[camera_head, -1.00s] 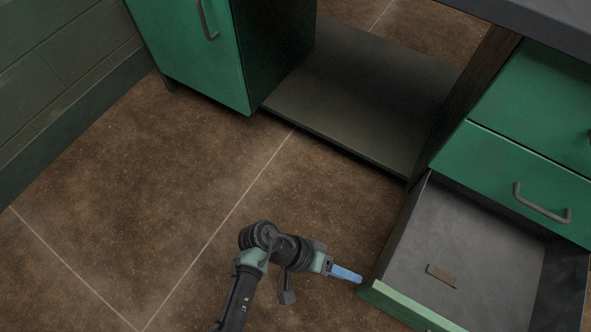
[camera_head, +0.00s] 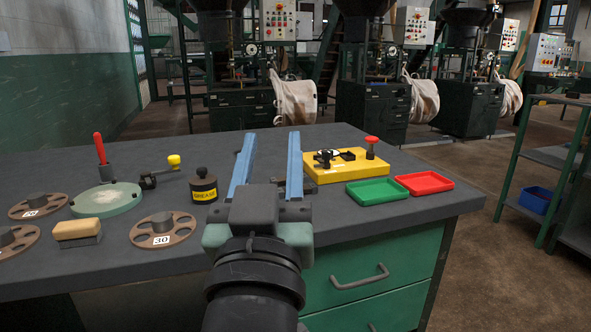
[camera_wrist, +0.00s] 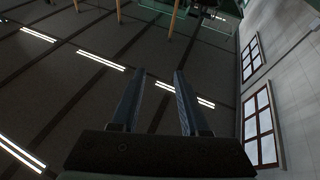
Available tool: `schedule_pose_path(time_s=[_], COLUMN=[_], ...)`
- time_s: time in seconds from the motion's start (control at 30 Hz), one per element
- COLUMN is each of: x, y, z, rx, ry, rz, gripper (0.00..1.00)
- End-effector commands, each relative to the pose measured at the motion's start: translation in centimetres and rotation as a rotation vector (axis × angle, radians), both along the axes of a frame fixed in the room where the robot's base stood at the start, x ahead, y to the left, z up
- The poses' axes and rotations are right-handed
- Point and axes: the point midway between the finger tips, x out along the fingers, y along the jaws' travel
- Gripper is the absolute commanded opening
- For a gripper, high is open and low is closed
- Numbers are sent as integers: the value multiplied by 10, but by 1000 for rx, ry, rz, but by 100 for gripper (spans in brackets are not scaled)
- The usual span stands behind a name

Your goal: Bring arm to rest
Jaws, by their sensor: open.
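My gripper (camera_head: 267,165) shows in the head view in front of the workbench, its two blue fingers apart and pointing up and away, with nothing between them. In the wrist view my gripper (camera_wrist: 155,85) is also open and empty, facing the dark ceiling with its light strips. The forearm rises from the bottom middle of the head view and hides part of the bench's front edge. I cannot tell the gap between the fingers and the bench top.
The grey workbench (camera_head: 420,202) carries a yellow fixture (camera_head: 345,172), green tray (camera_head: 375,191), red tray (camera_head: 424,183), grease pot (camera_head: 203,186) and several gear discs. Green drawers (camera_head: 370,262) are below. A shelf rack (camera_head: 550,157) stands right, with open floor between.

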Motion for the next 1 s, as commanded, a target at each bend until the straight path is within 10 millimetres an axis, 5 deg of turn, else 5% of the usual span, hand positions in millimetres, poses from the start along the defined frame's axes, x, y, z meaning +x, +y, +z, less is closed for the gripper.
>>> schedule_pose_path(time_s=[0.03, 0.23, 0.3, 1.0], x=[-19, -117, -110, -107], y=[-7, -28, -26, -25], z=[39, 156, 189, 405], rx=[13, 43, 43, 42], ry=[-96, -471, -449, -440], rz=[8, 47, 49, 51], gripper=[45, 45, 45, 45])
